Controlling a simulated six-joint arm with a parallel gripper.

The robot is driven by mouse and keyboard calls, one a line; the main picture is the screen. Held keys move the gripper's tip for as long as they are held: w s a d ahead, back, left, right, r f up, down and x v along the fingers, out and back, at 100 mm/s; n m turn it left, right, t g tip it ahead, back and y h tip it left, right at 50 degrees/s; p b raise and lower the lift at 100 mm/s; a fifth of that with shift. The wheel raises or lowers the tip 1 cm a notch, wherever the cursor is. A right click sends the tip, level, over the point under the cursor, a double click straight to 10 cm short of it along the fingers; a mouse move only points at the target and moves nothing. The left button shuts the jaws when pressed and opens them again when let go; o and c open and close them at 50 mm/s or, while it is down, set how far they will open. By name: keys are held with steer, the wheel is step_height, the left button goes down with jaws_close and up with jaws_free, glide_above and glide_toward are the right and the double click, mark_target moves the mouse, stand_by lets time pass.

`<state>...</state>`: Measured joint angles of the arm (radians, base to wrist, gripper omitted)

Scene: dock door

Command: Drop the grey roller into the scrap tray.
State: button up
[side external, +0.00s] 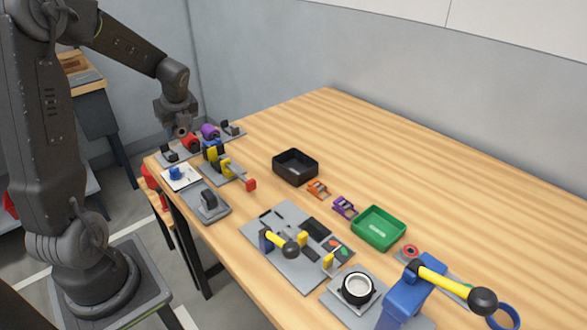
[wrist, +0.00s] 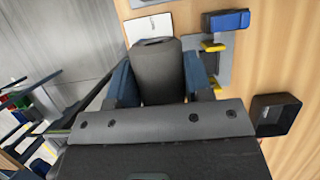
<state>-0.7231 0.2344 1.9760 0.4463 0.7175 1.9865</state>
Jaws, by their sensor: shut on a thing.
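The dark grey roller (wrist: 158,75) is between the two blue fingers of my gripper (wrist: 159,62) in the wrist view, and the gripper is shut on it. In the side view my gripper (side external: 182,126) is over the far left end of the bench, close to the red and purple rollers; the grey roller is hard to make out there. A black open tray (side external: 295,179) stands mid-bench, right of the gripper, and shows in the wrist view (wrist: 257,115). A green tray (side external: 379,243) stands nearer the camera. Which one is the scrap tray I cannot tell. Both look empty.
A red roller (side external: 190,142) and a purple roller (side external: 210,131) sit on a grey plate. A yellow-and-blue clamp with a red end (side external: 226,168) lies between them and the black tray. Grey fixtures and yellow-handled levers fill the near bench; the far right of the bench is clear.

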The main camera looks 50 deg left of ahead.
steer(key=w+d+f, duration=0.1)
steer(key=w+d, duration=0.3)
steer(key=w, duration=0.3)
steer(key=w+d, duration=0.4)
steer(key=w, duration=0.3)
glide_toward(300, 159)
steer(key=s, duration=0.4)
steer(key=shift+s+d+f, duration=0.1)
steer(key=shift+d+f, duration=0.1)
steer(key=shift+f, duration=1)
steer(key=shift+d+f, duration=0.25)
steer(key=shift+f, duration=0.95)
steer(key=o, duration=1.1)
steer(key=v, duration=1.4)
steer(key=shift+f, duration=0.1)
